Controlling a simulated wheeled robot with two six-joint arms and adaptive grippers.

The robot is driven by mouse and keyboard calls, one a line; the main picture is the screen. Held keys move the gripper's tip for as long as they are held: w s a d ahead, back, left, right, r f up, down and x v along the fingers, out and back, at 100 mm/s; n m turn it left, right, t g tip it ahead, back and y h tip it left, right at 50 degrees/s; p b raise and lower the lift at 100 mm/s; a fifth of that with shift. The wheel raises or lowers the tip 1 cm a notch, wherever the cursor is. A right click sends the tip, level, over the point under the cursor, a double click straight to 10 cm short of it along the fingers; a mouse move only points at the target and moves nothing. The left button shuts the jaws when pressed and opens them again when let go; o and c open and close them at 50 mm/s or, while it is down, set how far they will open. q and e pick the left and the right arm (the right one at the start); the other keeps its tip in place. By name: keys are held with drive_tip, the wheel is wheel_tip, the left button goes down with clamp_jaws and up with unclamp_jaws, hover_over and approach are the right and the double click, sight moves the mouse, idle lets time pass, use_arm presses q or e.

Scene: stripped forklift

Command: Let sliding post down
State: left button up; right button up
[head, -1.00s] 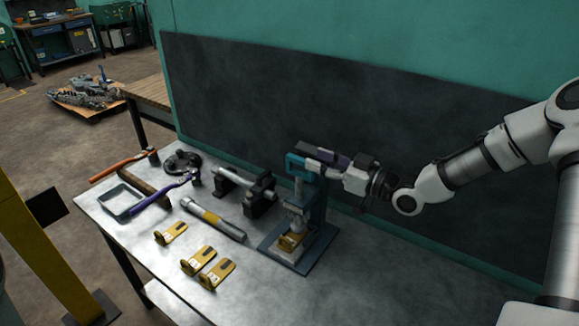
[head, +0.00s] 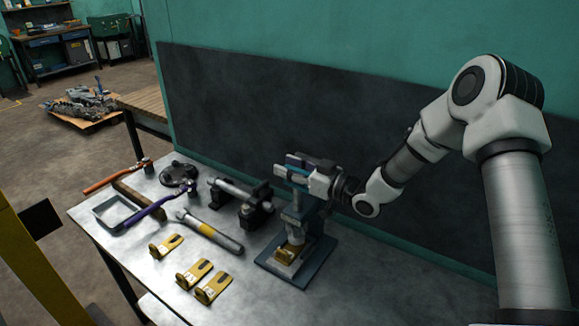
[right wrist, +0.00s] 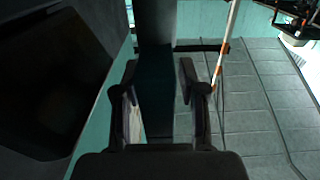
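A small teal press stands on the metal table, its flat base plate (head: 318,262) near the table's right part. Its upright sliding post (head: 297,202) shows below the press head, partly hidden by my gripper. A yellow bracket (head: 287,254) sits on the base under the post. My right gripper (head: 292,168) is at the top of the press, coming in from the right. In the right wrist view the gripper's two fingers (right wrist: 160,75) are spread, one on each side of a dark teal bar (right wrist: 155,95), with gaps beside it. My left gripper is out of view.
Several yellow brackets (head: 194,273) lie front left of the press. A dark panel (head: 400,180) stands behind the table. The table's right part is clear.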

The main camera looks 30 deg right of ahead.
sight(289, 181)
clamp_jaws()
wheel_tip(289, 181, down, 4)
drive_tip(key=b, duration=0.3)
drive_tip(key=shift+r, duration=0.2)
drive_tip(key=shift+a+r, duration=0.1)
drive_tip(key=shift+r, duration=0.1)
drive_tip(key=shift+o, duration=0.4)
unclamp_jaws()
drive_tip(key=shift+o, duration=0.2)
drive_tip(key=shift+w+f, duration=0.1)
drive_tip(key=v, duration=1.2)
drive_tip(key=shift+f, duration=0.1)
